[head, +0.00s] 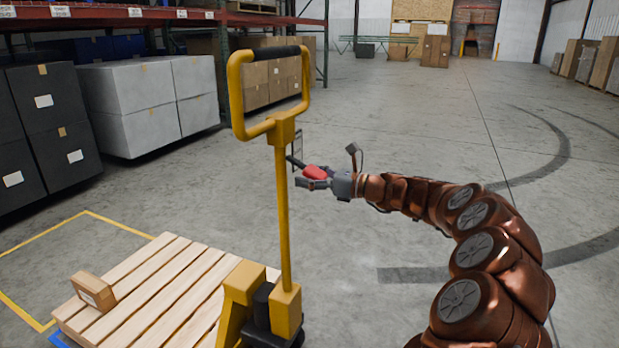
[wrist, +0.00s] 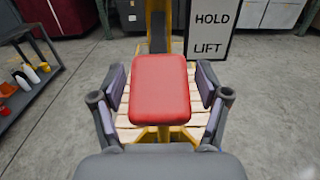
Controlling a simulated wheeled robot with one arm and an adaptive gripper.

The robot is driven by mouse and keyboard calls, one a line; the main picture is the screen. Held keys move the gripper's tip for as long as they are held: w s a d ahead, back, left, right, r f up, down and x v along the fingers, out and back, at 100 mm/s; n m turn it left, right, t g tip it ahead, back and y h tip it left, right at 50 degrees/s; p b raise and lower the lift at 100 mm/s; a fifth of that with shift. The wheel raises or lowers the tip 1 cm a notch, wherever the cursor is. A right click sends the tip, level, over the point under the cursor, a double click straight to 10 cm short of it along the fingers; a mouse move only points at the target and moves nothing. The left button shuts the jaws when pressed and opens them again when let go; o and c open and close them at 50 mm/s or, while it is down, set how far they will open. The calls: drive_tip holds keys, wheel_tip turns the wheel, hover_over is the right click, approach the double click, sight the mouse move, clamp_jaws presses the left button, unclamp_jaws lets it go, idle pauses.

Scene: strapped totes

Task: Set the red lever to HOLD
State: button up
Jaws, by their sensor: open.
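The red lever (head: 314,172) sticks out from the yellow pallet jack (head: 283,215), below its loop handle. In the wrist view the lever's red block (wrist: 160,88) fills the middle. My gripper (head: 308,174) is open, with one finger on each side of the block; it also shows in the wrist view (wrist: 161,92). Gaps show between the pads and the block in the wrist view. A sign plate (wrist: 211,27) reads HOLD above LIFT, to the right behind the lever. I cannot tell which setting the lever is at.
A wooden pallet (head: 165,290) with a small cardboard box (head: 93,291) sits on the jack. Grey totes (head: 150,105) and black totes (head: 45,125) stand at left. A dark shelf (wrist: 28,88) with small bottles shows at the wrist view's left. Floor at right is clear.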

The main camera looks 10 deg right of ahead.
clamp_jaws()
idle(0.7)
